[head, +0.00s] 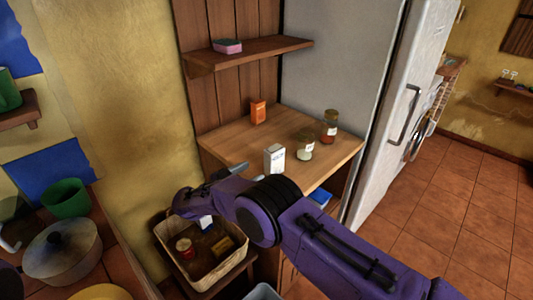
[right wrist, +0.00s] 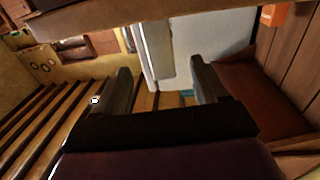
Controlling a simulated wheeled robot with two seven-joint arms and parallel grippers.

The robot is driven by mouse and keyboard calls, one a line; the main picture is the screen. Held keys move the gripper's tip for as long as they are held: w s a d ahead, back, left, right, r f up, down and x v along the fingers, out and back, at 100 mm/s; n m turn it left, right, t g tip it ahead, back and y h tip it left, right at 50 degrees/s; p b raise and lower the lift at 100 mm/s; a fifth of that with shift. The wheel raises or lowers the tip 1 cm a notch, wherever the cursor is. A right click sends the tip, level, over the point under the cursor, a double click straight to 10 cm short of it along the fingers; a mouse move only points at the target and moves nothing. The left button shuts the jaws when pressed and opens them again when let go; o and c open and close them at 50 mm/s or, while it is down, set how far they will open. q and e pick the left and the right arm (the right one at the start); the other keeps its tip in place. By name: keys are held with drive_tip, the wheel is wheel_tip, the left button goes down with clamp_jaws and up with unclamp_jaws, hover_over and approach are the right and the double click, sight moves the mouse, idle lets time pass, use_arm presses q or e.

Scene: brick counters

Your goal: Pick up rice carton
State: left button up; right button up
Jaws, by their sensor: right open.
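A small white carton (head: 274,158) stands upright on the wooden counter, near its front edge; its label is too small to read, so I cannot be sure that it is the rice carton. An orange box (head: 258,111) stands farther back on the same counter; an orange shape also shows at the top right of the right wrist view (right wrist: 274,14). My right gripper (head: 222,174) is just left of the white carton, at the counter's front left, apart from it. In the right wrist view its two fingers (right wrist: 163,85) are spread with nothing between them. My left gripper is out of view.
Two lidded jars (head: 329,126) (head: 305,146) stand right of the white carton. A shelf (head: 270,50) with a pink box (head: 227,46) hangs above. A basket (head: 208,272) with items sits below left. A fridge (head: 390,110) borders the right; a pot (head: 62,255) stands at lower left.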

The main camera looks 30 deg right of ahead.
sight(267, 162)
drive_tip(key=x, duration=0.3)
drive_tip(key=p+x, duration=0.1)
drive_tip(key=x, duration=0.2)
drive_tip(key=r+p+x, duration=0.1)
drive_tip(key=x, duration=0.2)
drive_tip(key=shift+d, duration=0.4)
drive_tip(key=shift+w+d, duration=0.1)
drive_tip(key=shift+d, duration=0.25)
drive_tip(key=c, duration=1.1)
